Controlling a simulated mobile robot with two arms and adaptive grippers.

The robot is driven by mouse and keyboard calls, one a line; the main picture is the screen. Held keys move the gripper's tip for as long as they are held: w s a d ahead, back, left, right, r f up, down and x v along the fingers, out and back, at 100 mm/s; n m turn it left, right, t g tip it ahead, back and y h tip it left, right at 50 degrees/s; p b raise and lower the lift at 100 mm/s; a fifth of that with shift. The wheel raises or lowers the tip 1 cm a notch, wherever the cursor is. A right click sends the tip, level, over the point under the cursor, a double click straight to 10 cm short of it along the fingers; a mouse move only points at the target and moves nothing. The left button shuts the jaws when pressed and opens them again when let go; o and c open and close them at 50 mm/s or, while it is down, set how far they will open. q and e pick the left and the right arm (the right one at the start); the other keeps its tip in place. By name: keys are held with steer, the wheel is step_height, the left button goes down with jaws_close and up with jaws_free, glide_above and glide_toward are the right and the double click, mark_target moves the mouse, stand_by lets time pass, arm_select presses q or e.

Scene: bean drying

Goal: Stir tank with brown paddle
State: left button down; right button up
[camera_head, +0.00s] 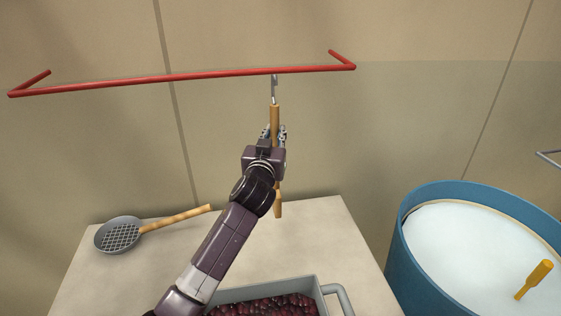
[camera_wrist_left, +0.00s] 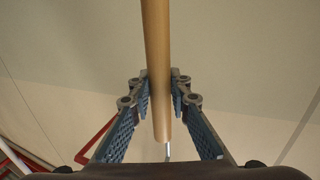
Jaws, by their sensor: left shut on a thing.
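The brown paddle (camera_head: 275,116) is a long wooden stick, upright below the red rail, with a metal hook at its top that meets the rail. Its lower end (camera_head: 278,207) shows below my gripper. My left gripper (camera_head: 274,132) is shut on the brown paddle around its upper part. In the left wrist view the paddle (camera_wrist_left: 157,50) runs between the fingers of my left gripper (camera_wrist_left: 160,88). The blue tank (camera_head: 411,255) stands at the right, filled with white content. A yellow-orange handle (camera_head: 537,277) sticks up out of it. My right gripper is not in view.
The red rail (camera_head: 190,76) spans the wall above. A pale table (camera_head: 330,235) carries a round strainer (camera_head: 119,235) with a wooden handle, and a grey bin (camera_head: 318,287) of dark red beans. A grey bar (camera_head: 547,158) shows at the right edge.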

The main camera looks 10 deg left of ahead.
arm_select(q)
steer(key=shift+s+d+p, duration=0.15)
steer(key=shift+s+p, duration=0.4)
steer(key=shift+s, duration=1.15)
steer(key=shift+s+d+p, duration=0.1)
steer(key=shift+s+p, duration=0.4)
steer(key=shift+s, duration=1.2)
steer(key=s+p, duration=0.1)
steer(key=s, duration=0.5)
steer(key=shift+s+d, duration=0.15)
steer(key=shift+s, duration=0.05)
steer(key=shift+r, duration=0.15)
